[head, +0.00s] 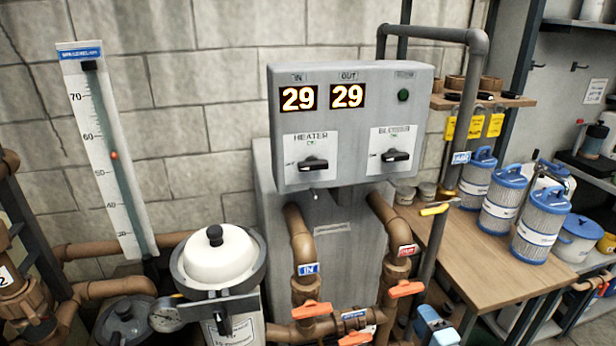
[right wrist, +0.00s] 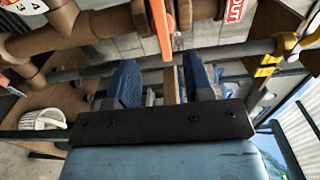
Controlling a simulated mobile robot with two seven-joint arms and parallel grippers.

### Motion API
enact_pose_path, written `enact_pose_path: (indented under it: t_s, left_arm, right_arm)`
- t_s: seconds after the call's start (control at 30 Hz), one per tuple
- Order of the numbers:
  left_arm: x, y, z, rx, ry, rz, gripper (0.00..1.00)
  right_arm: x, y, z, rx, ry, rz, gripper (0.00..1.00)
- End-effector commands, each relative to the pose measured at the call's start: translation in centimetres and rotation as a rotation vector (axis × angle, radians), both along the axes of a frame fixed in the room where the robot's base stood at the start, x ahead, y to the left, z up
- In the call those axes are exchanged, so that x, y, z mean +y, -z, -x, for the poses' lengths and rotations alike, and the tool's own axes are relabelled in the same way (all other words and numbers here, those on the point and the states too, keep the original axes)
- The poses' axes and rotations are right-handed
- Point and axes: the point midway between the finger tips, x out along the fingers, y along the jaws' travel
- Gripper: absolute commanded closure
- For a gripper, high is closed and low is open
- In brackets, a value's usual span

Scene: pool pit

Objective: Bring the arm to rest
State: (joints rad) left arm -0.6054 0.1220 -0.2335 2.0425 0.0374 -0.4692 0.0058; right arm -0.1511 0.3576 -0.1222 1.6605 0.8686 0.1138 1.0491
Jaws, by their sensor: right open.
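My right gripper (head: 436,322) shows small at the bottom of the head view, right of the orange valve handles and in front of the wooden table. In the right wrist view my right gripper (right wrist: 161,82) has its two blue fingers apart. Nothing is held between them; an orange valve handle (right wrist: 164,28) shows beyond the gap. I cannot tell how far the fingers are from it. My left gripper is in neither view.
A grey control box (head: 350,120) reads 29 and 29. Brown pipes (head: 300,235) with orange handles (head: 405,289) stand below it. A white-lidded strainer (head: 220,258) is at left. The wooden table (head: 475,265) at right holds blue-capped filter cartridges (head: 541,225).

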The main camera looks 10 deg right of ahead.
Motion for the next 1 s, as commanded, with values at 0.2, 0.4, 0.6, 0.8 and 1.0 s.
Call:
enact_pose_path:
  t_s: [0.2,0.4,0.6,0.8,1.0]
  left_arm:
    - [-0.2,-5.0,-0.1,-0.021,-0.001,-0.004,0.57]
    - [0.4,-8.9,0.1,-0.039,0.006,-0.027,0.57]
    - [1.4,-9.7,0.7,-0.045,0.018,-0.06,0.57]
    - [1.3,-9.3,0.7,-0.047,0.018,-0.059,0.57]
    - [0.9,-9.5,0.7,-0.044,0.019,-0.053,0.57]
  right_arm:
    - [7.6,-0.5,7.8,0.101,-0.176,0.492,0.53]
    - [14.4,-1.9,18.0,0.161,-0.436,1.16,0.53]
    - [16.6,-3.1,23.2,0.167,-0.593,1.535,0.53]
    - [16.7,-2.9,23.7,0.165,-0.615,1.588,0.53]
    - [16.7,-2.9,23.7,0.164,-0.614,1.585,0.53]
